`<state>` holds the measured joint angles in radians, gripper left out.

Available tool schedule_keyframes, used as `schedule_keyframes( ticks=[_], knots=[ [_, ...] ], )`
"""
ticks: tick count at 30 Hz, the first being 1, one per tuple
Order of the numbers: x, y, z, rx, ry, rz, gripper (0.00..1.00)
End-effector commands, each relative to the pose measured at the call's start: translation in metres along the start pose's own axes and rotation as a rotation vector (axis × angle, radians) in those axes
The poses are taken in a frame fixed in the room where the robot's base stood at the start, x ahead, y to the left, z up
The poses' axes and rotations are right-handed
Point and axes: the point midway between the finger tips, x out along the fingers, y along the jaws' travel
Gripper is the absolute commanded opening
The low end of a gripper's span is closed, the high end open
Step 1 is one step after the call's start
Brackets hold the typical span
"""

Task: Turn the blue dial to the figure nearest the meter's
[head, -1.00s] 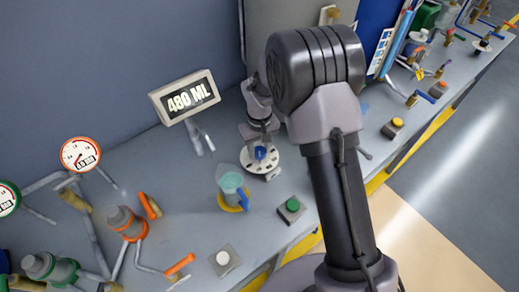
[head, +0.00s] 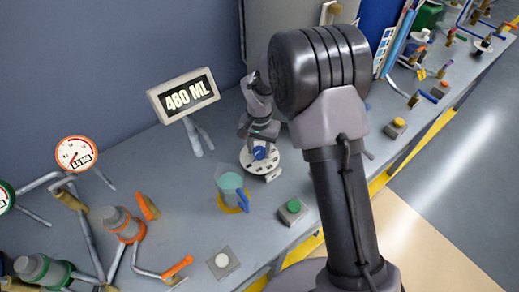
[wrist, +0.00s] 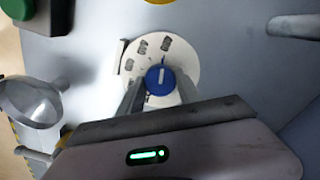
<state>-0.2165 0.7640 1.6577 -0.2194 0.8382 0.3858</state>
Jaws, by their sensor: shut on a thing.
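The blue dial (head: 259,153) sits at the middle of a white round plate (head: 250,165) with dark figures around it. In the wrist view the blue dial (wrist: 160,80) has a pale pointer line that points roughly up and down the picture. The figures on the plate (wrist: 186,57) are too blurred to read. My gripper (wrist: 160,92) is shut on the dial, one finger on each side. It also shows from above in the head view (head: 259,145). The meter (head: 188,95) reads 480 ML.
A green button (head: 293,207) and a white button (head: 223,262) are near the bench's front edge. Orange-handled valves and gauges (head: 76,154) fill the left. Bare bench lies between the jug and the meter.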

Motion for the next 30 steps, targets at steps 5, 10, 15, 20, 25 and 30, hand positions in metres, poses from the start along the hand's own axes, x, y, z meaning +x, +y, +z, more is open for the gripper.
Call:
schedule_keyframes(
  ticks=[5,10,15,20,25,30],
  knots=[
    [-0.0004,-0.0004,-0.0007,0.041,0.002,-0.001,0.01],
    [-0.0006,-0.0004,-0.0007,0.059,0.002,-0.001,0.01],
    [-0.0007,-0.0004,-0.0006,0.062,0.002,-0.001,0.01],
    [-0.0008,-0.0004,-0.0006,0.061,0.001,-0.001,0.01],
    [-0.0006,-0.0003,-0.0004,0.061,0.001,-0.001,0.63],
    [-0.0003,-0.0002,-0.0003,0.06,0.001,-0.001,0.63]
  ],
)
